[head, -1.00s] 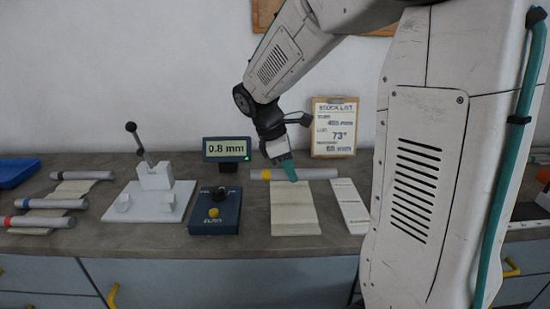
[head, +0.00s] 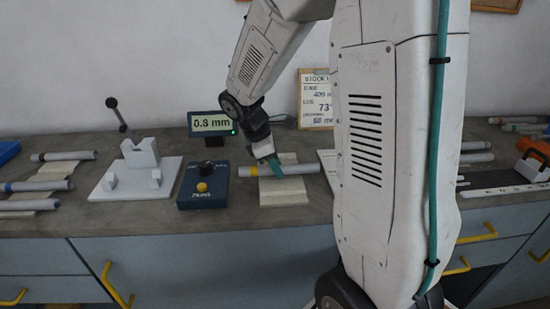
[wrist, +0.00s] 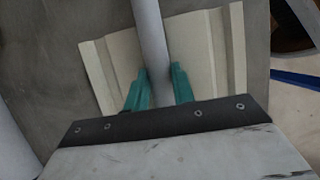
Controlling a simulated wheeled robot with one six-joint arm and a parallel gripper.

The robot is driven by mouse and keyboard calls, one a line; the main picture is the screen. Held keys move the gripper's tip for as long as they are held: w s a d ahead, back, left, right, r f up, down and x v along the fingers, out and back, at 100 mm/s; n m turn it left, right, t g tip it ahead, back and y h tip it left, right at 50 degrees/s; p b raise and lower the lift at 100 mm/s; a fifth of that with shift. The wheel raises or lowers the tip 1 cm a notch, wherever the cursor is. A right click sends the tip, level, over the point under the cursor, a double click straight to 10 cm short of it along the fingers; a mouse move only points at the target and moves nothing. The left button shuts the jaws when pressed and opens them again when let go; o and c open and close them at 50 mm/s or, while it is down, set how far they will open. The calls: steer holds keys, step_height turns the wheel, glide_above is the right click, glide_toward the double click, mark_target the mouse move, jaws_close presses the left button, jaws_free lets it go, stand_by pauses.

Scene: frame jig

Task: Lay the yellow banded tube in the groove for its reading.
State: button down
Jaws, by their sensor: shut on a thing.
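The yellow banded tube (head: 305,169), pale grey with a yellow band near its left end, lies across in my gripper (head: 275,170). The teal fingers are shut on it right of the band. The wrist view shows the tube (wrist: 148,35) between my fingers (wrist: 157,90). Under it is a cream grooved pad (head: 284,193), with straight ridges visible in the wrist view (wrist: 205,60). The tube crosses over the pad's back half; I cannot tell whether it touches. A white fixture (head: 120,185) with a notched block and a black-knobbed lever stands left.
A blue box (head: 203,191) with a yellow button stands between fixture and pad. Behind it a display (head: 213,123) reads 0.8 mm. Several other tubes (head: 63,156) lie at the far left. An orange-and-black item (head: 533,158) is at the right. My arm hides counter right of the pad.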

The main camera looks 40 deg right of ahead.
steer(key=shift+f, duration=0.3)
stand_by(0.4)
steer(key=c, duration=1.1)
jaws_free()
steer(key=v, duration=0.7)
steer(key=shift+w+a+r, duration=0.1)
steer(key=shift+a+r, duration=0.05)
steer(key=shift+r, duration=0.2)
